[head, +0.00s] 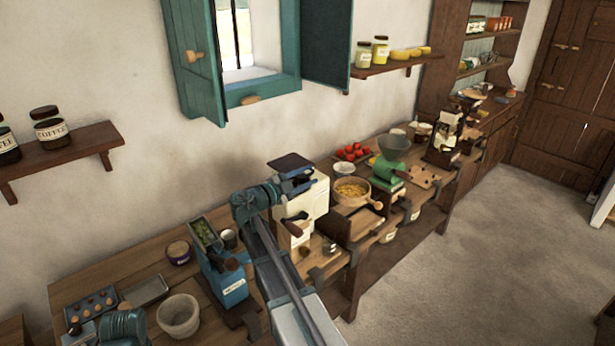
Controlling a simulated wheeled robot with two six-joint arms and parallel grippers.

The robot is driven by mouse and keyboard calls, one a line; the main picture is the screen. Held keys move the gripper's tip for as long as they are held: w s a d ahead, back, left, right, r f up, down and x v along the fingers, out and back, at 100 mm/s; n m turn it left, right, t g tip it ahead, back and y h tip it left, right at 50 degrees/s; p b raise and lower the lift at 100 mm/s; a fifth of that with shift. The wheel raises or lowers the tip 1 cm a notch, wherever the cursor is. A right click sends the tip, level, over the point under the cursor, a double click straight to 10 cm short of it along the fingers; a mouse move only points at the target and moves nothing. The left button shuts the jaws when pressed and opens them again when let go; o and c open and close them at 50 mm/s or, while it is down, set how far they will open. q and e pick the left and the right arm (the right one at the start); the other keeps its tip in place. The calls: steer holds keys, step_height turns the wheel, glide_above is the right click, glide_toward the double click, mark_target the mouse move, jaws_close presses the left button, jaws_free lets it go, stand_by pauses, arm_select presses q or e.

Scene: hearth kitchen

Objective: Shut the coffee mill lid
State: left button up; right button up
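A cream coffee mill (313,203) stands on the wooden counter in the middle of the head view. A dark flat lid (290,163) shows above its top, looking raised rather than flat on the body. My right gripper (298,184) is at the mill's upper left side, just under the lid. Its fingertips are small and dark against the mill, so I cannot tell whether they touch it or how far apart they are. My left gripper (80,331) is low at the bottom left, partly cut off, with its finger state unclear.
A blue machine (227,283) with an open green-filled top stands left of the mill. A pale pot (179,316) and a purple-banded jar (179,253) are nearby. Teal shutters (192,62) hang above.

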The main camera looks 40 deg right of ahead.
steer(key=shift+r, duration=0.1)
steer(key=s+a, duration=0.1)
steer(key=a, duration=1.2)
steer(key=shift+a, duration=0.4)
